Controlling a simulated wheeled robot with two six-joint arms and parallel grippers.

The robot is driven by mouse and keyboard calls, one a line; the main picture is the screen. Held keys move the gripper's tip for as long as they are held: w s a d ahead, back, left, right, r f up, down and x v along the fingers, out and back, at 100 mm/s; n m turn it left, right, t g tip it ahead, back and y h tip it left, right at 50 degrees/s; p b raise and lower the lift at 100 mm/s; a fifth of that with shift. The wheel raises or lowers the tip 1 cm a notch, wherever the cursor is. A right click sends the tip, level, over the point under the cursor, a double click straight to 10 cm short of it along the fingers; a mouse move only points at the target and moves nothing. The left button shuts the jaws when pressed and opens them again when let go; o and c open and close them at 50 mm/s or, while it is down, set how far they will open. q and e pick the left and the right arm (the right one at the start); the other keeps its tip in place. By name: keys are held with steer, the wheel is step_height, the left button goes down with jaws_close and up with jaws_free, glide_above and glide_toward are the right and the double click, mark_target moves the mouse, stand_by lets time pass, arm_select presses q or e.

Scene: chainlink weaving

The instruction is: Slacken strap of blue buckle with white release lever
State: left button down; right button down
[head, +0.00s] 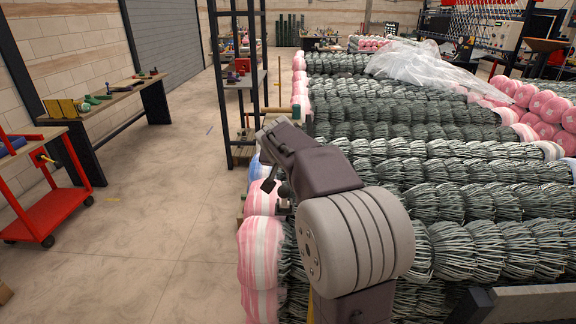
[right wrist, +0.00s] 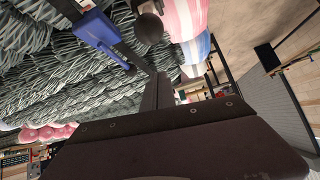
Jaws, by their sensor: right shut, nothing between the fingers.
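The blue buckle (right wrist: 97,32) shows at the upper left of the right wrist view, tilted along a dark strap across the grey wire bundles. A small whitish part sits at its upper end; I cannot tell whether it is the release lever. My right gripper (right wrist: 156,92) points toward the bundles, its dark fingers shut and empty, just below and right of the buckle and apart from it in the picture. In the head view, my right arm reaches over the near end of the stack, and its gripper (head: 269,184) is small and partly hidden. I cannot make out the buckle there. My left gripper is not in view.
Stacked wire bundles (head: 470,200) with pink and white wrapped ends (head: 261,245) fill the right side. A dark round knob (right wrist: 149,27) is near the buckle. A black rack (head: 228,80) stands beyond. A red cart (head: 45,205) and workbench (head: 110,105) stand left; the floor between is clear.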

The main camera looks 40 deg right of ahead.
steer(key=shift+s+a+r+p, duration=0.6)
steer(key=shift+s+a+r, duration=1.7)
steer(key=shift+a, duration=1.4)
steer(key=a+f+n+g+y, duration=0.1)
steer(key=a+f, duration=0.1)
steer(key=f, duration=0.1)
steer(key=s+a+f+n+y+p, duration=0.1)
steer(key=a+f, duration=0.1)
steer(key=f, duration=0.2)
steer(key=a+f+n+g+y, duration=0.1)
steer(key=a+f, duration=0.1)
steer(key=f, duration=0.2)
steer(key=shift+s+a+f+g+p, duration=0.15)
steer(key=shift+s+a+g+p, duration=0.15)
steer(key=shift+a, duration=0.1)
steer(key=s+a+f+n+g+y, duration=0.1)
steer(key=s+a+f+n+y, duration=0.1)
steer(key=s+a+f, duration=0.3)
steer(key=s+a+f+n+g+y, duration=0.1)
steer(key=s+a+f+n+g, duration=0.1)
steer(key=s+a+f+n, duration=0.2)
steer(key=shift+s+a+f+n+y+p, duration=0.45)
steer(key=shift+s+f, duration=1.05)
steer(key=shift+f, duration=1.8)
